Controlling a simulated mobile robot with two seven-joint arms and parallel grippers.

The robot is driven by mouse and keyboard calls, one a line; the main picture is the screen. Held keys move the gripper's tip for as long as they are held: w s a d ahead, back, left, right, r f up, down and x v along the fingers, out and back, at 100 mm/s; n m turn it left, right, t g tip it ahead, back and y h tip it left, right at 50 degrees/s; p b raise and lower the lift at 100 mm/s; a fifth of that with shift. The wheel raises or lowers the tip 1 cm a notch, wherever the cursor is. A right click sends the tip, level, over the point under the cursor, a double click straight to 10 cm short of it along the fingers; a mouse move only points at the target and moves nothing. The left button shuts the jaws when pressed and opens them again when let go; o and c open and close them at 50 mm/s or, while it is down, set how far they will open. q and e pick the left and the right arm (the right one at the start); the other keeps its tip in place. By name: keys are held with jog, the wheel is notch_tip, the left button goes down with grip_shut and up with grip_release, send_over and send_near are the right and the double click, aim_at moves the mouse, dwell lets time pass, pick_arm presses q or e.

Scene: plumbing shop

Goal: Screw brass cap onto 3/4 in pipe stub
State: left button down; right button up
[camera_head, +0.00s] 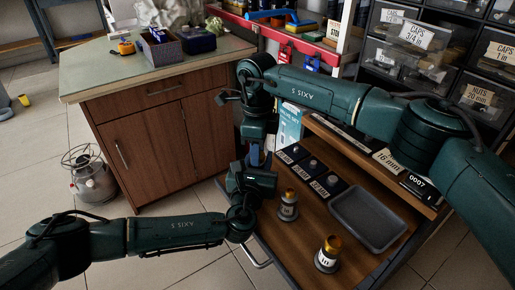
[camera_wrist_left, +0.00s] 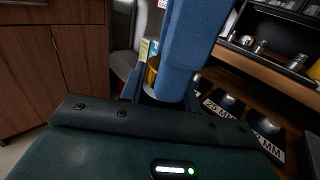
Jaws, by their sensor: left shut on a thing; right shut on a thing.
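My left gripper (camera_head: 256,166) and my right gripper (camera_head: 255,148) meet tip to tip at the front left of the wooden bench, the right one coming down from above. In the left wrist view a brass-coloured piece, apparently the brass cap (camera_wrist_left: 152,76), shows at the left gripper (camera_wrist_left: 160,92), partly covered by a blue finger-like part (camera_wrist_left: 190,50). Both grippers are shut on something. What the right one holds is hidden, and I cannot make out the 3/4 in pipe stub there. A brass-capped stub (camera_head: 288,206) and another brass-capped stub (camera_head: 327,256) stand upright on the bench.
The wooden bench top (camera_head: 290,240) carries a dark empty tray (camera_head: 368,219) and black labelled holders (camera_head: 310,168) with small metal parts. Labelled bins (camera_head: 420,50) fill the rack at the back right. A wooden cabinet (camera_head: 150,130) stands to the left, with floor between.

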jog(key=o, duration=1.2)
notch_tip(320, 180, up, 12)
jog(key=shift+d+r, duration=0.1)
pick_arm(q)
jog(key=c, duration=0.9)
grip_release()
jog(key=shift+c, duration=0.2)
jog(key=p+v, duration=0.3)
jog(key=v, duration=0.9)
jog(key=shift+s+p, duration=0.2)
jog(key=shift+p, duration=0.1)
jog(key=shift+s+a, duration=0.15)
jog(key=shift+s, duration=0.25)
pick_arm(e)
jog(key=shift+r, duration=1.8)
